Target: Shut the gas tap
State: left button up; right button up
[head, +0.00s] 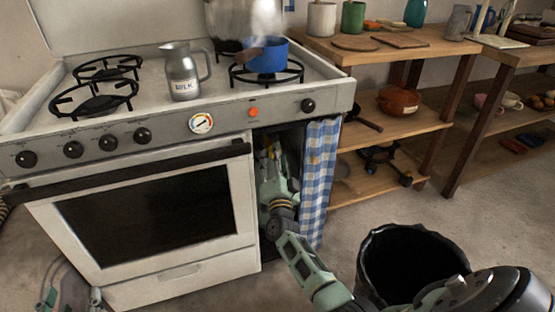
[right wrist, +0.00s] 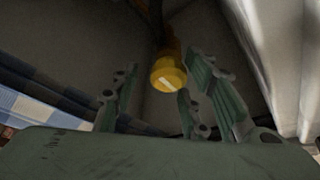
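The gas tap has a round yellow knob (right wrist: 168,77) with a pale bar mark on its face, seen in the right wrist view at the end of a brownish pipe. My right gripper (right wrist: 155,95) is open, with green fingers on both sides of the knob. I cannot tell whether they touch it. In the head view my right gripper (head: 270,165) is inside the narrow compartment beside the oven, and the tap is mostly hidden there. My left gripper (head: 70,297) shows at the bottom left edge, apart from the stove, its fingers spread and empty.
A blue checked curtain (head: 319,175) hangs at the compartment's right side. The oven door (head: 150,215) bounds its left. A blue pot (head: 267,55) and a milk jug (head: 182,78) stand on the stove. A black bin (head: 372,255) stands on the floor near my right arm.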

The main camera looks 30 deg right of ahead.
jog(key=v, duration=1.2)
